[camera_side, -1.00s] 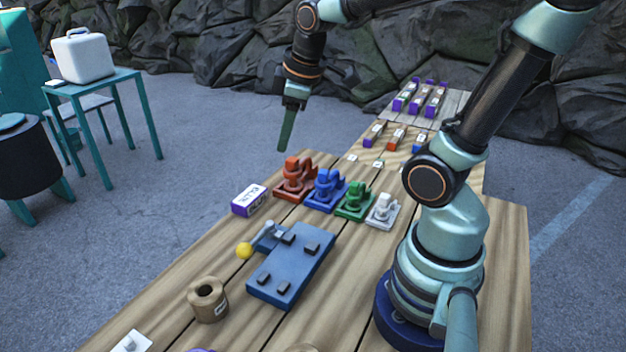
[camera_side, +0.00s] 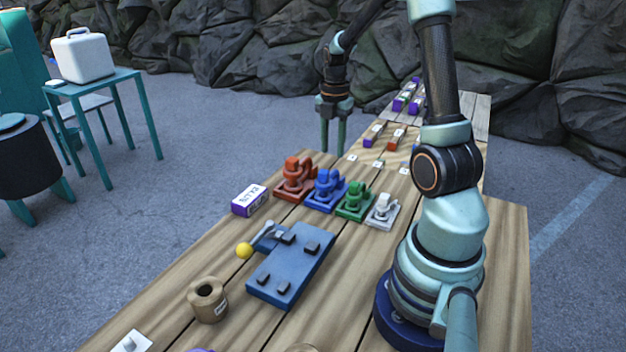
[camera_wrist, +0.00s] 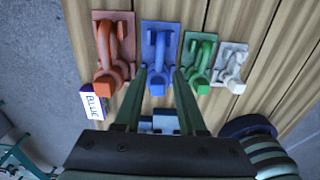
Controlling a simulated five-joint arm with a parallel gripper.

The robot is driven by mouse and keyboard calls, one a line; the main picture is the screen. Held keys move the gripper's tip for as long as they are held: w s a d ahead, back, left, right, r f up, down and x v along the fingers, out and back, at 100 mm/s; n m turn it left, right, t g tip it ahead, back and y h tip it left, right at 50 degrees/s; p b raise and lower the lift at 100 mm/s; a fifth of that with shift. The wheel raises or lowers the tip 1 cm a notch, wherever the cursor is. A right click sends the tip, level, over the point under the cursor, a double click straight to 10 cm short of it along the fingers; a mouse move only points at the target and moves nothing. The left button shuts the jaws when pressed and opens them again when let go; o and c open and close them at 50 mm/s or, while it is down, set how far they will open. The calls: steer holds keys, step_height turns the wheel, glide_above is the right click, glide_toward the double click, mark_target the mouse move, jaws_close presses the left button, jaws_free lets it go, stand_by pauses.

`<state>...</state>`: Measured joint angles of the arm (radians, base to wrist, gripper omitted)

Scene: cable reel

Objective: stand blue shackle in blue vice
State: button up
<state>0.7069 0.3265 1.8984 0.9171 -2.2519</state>
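In the side view, a blue curved piece on a square blue base (camera_side: 325,190) stands in a row, between a red one and a green one. It also shows in the wrist view (camera_wrist: 158,45), beyond my fingertips. I cannot tell whether this piece is the shackle, the vice or both together. A flat blue fixture (camera_side: 291,264) with dark blocks and a yellow-knobbed lever lies nearer on the table. My gripper (camera_side: 333,148) hangs fingers down, above and behind the row. Its two green fingers (camera_wrist: 160,72) are apart, with nothing held between them.
Red (camera_side: 295,180), green (camera_side: 355,202) and white (camera_side: 382,212) pieces share the row. A purple-and-white labelled box (camera_side: 249,200) stands left of it. Small labelled boxes (camera_side: 396,138) lie farther back.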

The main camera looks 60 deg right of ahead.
mark_target(332, 172)
steer(key=shift+a+f, duration=0.1)
steer(key=shift+f, duration=3.6)
jaws_close()
steer(key=shift+r, duration=0.25)
steer(key=shift+r, duration=2.35)
